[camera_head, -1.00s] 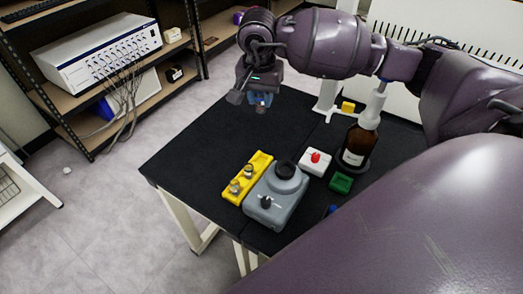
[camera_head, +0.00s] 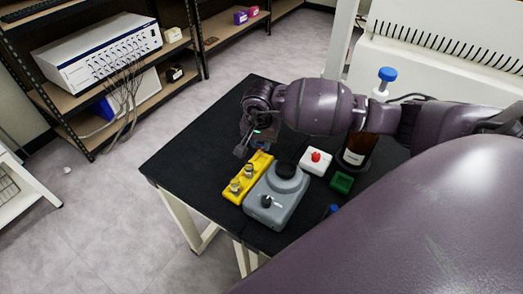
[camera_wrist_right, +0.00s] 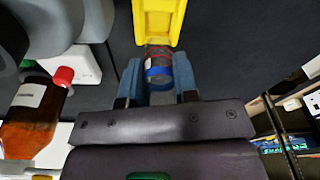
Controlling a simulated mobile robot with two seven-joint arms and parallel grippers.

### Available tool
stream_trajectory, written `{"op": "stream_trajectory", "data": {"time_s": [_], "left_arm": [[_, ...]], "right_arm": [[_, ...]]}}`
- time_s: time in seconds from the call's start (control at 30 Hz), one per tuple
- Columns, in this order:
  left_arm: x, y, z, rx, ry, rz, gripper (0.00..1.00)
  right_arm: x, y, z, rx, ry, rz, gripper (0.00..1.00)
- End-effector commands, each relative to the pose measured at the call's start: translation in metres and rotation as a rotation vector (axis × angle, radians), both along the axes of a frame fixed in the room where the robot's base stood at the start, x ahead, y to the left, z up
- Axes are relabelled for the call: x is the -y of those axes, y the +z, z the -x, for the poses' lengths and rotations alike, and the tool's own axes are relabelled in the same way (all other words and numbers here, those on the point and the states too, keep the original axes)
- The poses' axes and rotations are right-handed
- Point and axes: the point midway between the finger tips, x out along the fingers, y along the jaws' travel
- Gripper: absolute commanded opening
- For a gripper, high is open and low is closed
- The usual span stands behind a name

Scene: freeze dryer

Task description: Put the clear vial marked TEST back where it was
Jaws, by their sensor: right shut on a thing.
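My right gripper (camera_head: 259,146) is over the black table at the far end of the yellow rack (camera_head: 233,187). In the wrist view its blue fingers (camera_wrist_right: 159,84) are shut on a small clear vial (camera_wrist_right: 158,54) with a blue band and red marks. The vial lies in line with the end of the yellow rack (camera_wrist_right: 156,20); whether they touch I cannot tell. No TEST lettering is readable. Two other vials (camera_head: 241,179) stand in the near part of the rack. In the head view the held vial is mostly hidden by the gripper. My left gripper is not in view.
A grey mixer (camera_head: 281,205) stands right beside the rack. The table's left part (camera_head: 195,155) is clear.

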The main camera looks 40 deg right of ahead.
Motion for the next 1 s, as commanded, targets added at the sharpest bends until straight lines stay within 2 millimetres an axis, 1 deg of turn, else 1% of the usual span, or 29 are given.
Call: {"op": "stream_trajectory", "data": {"time_s": [0.3, 0.37, 0.57, 0.77, 0.8, 0.93, 1.0], "left_arm": [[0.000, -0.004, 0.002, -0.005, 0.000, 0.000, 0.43], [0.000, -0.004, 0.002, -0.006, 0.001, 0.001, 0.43], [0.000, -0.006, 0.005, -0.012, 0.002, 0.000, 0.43], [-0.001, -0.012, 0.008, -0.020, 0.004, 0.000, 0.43], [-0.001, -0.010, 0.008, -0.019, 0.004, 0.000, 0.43], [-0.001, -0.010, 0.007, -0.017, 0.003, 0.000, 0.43], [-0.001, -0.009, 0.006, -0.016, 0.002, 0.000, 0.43]], "right_arm": [[0.000, -0.039, 0.001, -0.003, 0.000, -0.001, 0.00], [0.000, -0.041, 0.001, -0.002, 0.000, -0.001, 0.00], [0.000, -0.041, 0.000, -0.001, 0.001, 0.000, 0.00], [0.000, -0.046, 0.001, -0.002, 0.001, 0.001, 0.00], [0.000, -0.044, 0.000, -0.002, 0.000, 0.001, 0.34], [0.000, -0.044, 0.000, -0.001, 0.001, 0.001, 0.53], [0.000, -0.044, 0.000, -0.001, 0.001, 0.001, 0.53]]}}
